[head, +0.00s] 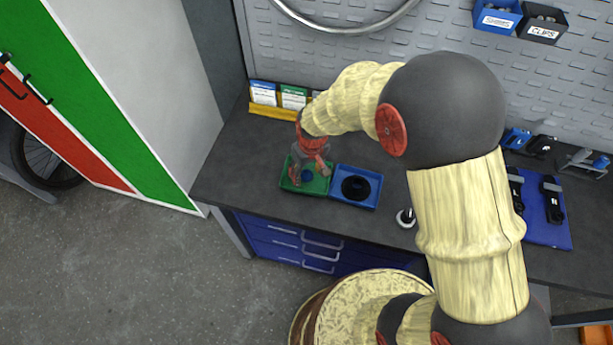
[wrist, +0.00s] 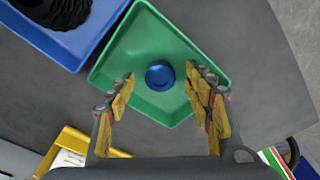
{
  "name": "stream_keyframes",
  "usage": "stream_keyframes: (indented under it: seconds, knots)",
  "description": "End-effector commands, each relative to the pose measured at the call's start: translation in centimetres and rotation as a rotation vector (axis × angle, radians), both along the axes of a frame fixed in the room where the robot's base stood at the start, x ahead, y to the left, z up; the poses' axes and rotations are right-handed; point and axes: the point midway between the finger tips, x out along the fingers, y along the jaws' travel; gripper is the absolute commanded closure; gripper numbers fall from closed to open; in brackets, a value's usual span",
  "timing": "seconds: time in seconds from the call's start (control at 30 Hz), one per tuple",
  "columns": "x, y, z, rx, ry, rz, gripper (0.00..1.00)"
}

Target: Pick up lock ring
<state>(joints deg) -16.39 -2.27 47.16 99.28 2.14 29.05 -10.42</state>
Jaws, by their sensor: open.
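A small blue round piece (wrist: 159,75), which looks like the lock ring, lies in a green tray (wrist: 118,62) on the workbench. In the head view the blue piece (head: 307,175) shows in the green tray (head: 319,188), partly hidden by my gripper (head: 309,174). In the wrist view my gripper (wrist: 160,72) is open. Its yellow-padded fingers stand on either side of the blue piece, with a gap on both sides. I cannot tell the exact height of the fingertips above the tray.
A blue tray (head: 341,198) with a black coiled thing (head: 355,188) stands right beside the green tray. A yellow holder (head: 272,111) with cards is behind. A small round part (head: 405,218) lies farther right on the dark bench (head: 235,165). The bench left of the trays is clear.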

Motion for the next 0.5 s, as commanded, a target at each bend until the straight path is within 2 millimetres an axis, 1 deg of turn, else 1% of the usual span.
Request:
stream_keyframes:
  seconds: [0.07, 0.27, 0.5]
  knots:
    - [0.10, 0.06, -0.53, 0.000, -0.001, 0.000, 0.48]
    - [0.10, 0.06, -0.47, 0.001, -0.002, 0.001, 0.48]
    - [0.08, 0.05, -0.46, 0.000, -0.001, 0.001, 0.62]
